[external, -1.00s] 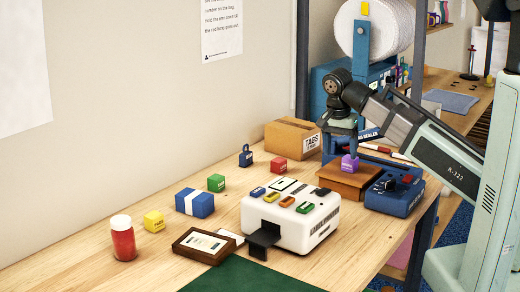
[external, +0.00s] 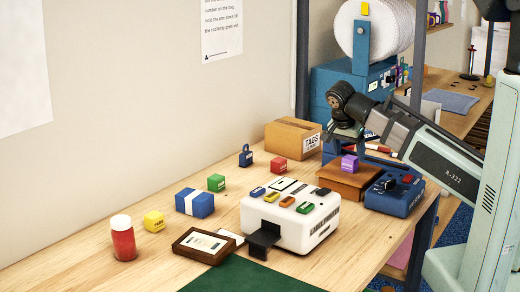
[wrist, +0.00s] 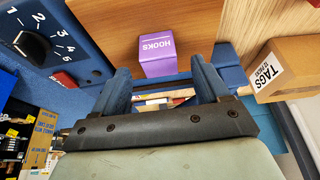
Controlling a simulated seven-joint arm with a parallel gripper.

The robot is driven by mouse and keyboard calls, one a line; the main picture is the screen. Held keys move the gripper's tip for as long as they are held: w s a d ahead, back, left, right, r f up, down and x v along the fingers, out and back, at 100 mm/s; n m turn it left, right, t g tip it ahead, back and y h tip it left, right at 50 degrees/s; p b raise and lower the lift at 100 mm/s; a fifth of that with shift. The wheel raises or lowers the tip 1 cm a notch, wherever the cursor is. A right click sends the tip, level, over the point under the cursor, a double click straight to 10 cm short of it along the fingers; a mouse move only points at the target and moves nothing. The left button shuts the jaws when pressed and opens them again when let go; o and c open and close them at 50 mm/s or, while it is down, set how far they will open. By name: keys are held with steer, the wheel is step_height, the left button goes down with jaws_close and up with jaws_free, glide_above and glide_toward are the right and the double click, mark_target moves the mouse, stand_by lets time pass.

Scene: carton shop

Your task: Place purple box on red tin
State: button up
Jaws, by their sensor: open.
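The purple box (external: 349,163), marked HOOKS, stands on a brown wooden stand near the right end of the bench. In the wrist view the purple box (wrist: 170,50) lies just beyond and between my fingertips. My gripper (external: 346,135) is above and slightly behind the box, apart from it. In the wrist view my gripper (wrist: 162,78) has its two fingers spread with nothing between them. A red cylinder with a white lid (external: 123,241), which looks like the red tin, stands upright at the front left, far from my gripper. Nothing shows on its lid.
The wooden stand (external: 350,182) sits beside a blue dial device (external: 394,194). A TAGS carton (external: 293,137) is behind.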

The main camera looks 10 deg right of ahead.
mark_target(350, 158)
steer(key=shift+x, duration=1.85)
steer(key=c, duration=1.2)
